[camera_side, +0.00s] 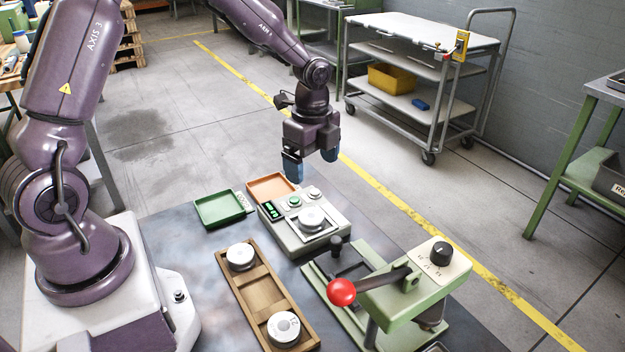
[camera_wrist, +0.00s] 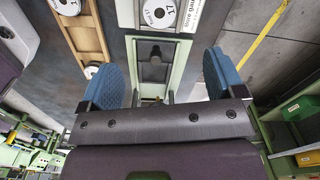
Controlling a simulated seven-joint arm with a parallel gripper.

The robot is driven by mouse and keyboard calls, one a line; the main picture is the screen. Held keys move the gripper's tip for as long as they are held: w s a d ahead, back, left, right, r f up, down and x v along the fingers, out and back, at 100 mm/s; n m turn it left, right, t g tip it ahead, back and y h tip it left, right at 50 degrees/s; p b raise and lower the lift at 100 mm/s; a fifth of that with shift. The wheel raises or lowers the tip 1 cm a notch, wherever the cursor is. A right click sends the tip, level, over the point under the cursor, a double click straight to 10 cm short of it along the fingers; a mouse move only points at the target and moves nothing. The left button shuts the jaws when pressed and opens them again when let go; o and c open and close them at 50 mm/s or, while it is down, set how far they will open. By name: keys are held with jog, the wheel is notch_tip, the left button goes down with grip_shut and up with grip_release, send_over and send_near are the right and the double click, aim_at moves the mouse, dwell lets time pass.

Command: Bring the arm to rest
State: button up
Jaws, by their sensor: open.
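My gripper (camera_side: 310,165) hangs in the air above the back of the work table in the side view, pointing down. Its two blue fingertips are well apart with nothing between them. In the wrist view my gripper (camera_wrist: 168,85) also shows its blue pads spread wide. The nearest things below it are an orange tray (camera_side: 271,188) and a scale-like device (camera_side: 290,236) bearing a white spool-like disc (camera_side: 311,218). My gripper touches none of them.
A wooden rack (camera_side: 262,296) holds two white discs (camera_side: 241,256). A green press (camera_side: 405,304) with a red-knobbed lever (camera_side: 341,292) stands at the front right. A green tray (camera_side: 220,208) lies at the back left. A cart (camera_side: 420,75) stands beyond on the floor.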

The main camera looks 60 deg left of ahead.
jog(key=s+d+r+n+t, duration=0.2)
jog(key=s+r+n, duration=0.5)
jog(key=s+r, duration=0.2)
jog(key=s+d+r+n+t, duration=0.2)
jog(key=s+r+n+t, duration=0.1)
jog(key=s+r+n, duration=0.4)
jog(key=s+r, duration=0.2)
jog(key=s, duration=0.1)
jog(key=shift+s+d+r+n+t, duration=0.2)
jog(key=shift+s+d+n+t, duration=0.1)
jog(key=shift+n, duration=0.1)
dwell(0.7)
